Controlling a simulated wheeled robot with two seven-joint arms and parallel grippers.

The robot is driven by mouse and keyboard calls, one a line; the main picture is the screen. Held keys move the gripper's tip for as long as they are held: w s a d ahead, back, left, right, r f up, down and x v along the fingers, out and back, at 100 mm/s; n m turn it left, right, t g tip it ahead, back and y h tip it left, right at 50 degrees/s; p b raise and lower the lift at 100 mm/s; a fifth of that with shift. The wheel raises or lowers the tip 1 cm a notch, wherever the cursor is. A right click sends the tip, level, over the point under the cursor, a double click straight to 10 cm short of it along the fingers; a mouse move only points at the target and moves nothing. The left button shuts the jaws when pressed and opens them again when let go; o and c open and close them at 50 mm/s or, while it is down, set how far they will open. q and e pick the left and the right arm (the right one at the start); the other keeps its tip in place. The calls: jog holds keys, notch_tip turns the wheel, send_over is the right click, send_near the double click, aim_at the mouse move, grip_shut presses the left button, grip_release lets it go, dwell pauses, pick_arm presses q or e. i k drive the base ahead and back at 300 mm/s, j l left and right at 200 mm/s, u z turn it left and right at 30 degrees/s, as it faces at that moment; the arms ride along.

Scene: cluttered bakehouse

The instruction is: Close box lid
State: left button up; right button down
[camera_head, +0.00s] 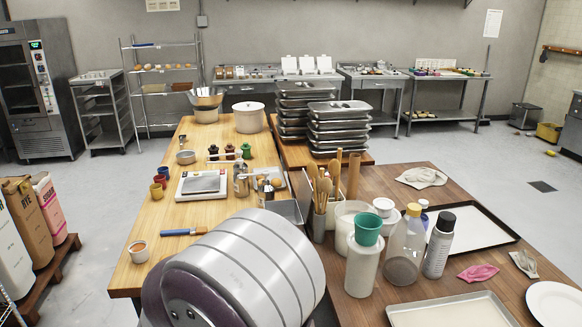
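A small grey metal box-like shape (284,211) sits at the right edge of the light wooden table. An upright panel (302,192) rises at its right side and looks like a raised lid, but I cannot tell for sure. The lower part of this shape is partly hidden. On the far back counter, white panels (307,64) stand upright, possibly open box lids; they are too small to tell.
On the light table (150,215) are a scale (202,185), a brush (184,232) and small cups. The dark table on the right holds utensils (325,190), bottles (405,245) and trays (470,235). Stacked metal trays (338,130) stand behind. The lower middle view is blocked.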

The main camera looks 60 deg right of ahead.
aim_at(304, 195)
jog(key=i+l+z, duration=0.1)
jog(key=i+z, duration=0.15)
jog(key=z, duration=0.15)
jog(key=i+z, duration=0.25)
jog(key=z, duration=0.15)
jog(key=i+z, duration=0.25)
jog(key=z, duration=0.15)
jog(key=i+j+z, duration=0.2)
jog(key=z, duration=0.2)
jog(key=i, duration=0.05)
